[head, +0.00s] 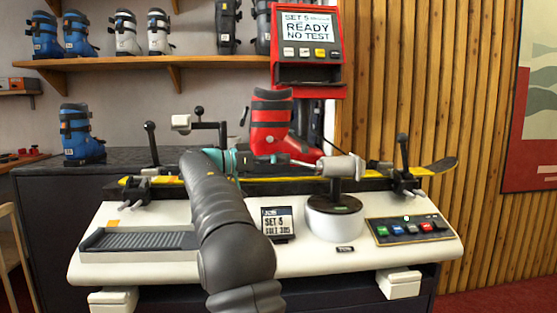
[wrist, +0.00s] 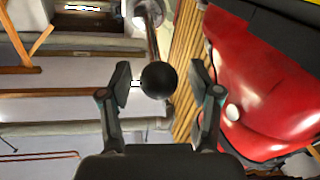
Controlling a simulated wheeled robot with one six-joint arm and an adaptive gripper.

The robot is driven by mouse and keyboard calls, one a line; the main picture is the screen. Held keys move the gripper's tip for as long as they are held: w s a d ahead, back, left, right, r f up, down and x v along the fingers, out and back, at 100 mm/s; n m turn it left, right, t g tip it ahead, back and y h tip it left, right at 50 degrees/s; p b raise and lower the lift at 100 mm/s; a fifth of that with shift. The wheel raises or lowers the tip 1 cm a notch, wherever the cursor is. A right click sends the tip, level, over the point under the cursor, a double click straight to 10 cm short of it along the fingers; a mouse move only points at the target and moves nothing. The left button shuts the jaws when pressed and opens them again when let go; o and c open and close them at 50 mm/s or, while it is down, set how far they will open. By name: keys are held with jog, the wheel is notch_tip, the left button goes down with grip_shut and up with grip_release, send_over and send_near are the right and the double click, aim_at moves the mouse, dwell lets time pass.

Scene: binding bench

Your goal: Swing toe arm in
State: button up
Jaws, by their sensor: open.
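The toe arm, a grey cylindrical head (head: 342,167) on a dark post over a white round base (head: 334,218), stands right of centre on the bench. A thin rod reaches left from it towards my gripper (head: 274,159). In the wrist view a black ball knob (wrist: 158,80) on a metal rod (wrist: 154,25) sits between the open fingers of my gripper (wrist: 162,84), with gaps on both sides. The red boot (head: 270,122) stands upright behind my gripper, toe to the right; it also fills the right of the wrist view (wrist: 265,90).
A yellow-edged ski (head: 438,167) lies along the bench between black clamps with levers (head: 403,150). A button panel (head: 412,228) is at right and a small sign (head: 277,222) at front. The red display (head: 308,28) reads "READY NO TEST". A black-knobbed lever (head: 198,111) stands at left.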

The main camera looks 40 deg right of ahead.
jog(key=shift+s+d, duration=0.1)
jog(key=shift+d, duration=0.1)
grip_shut()
jog(key=shift+f+b, duration=0.1)
jog(key=shift+b, duration=0.2)
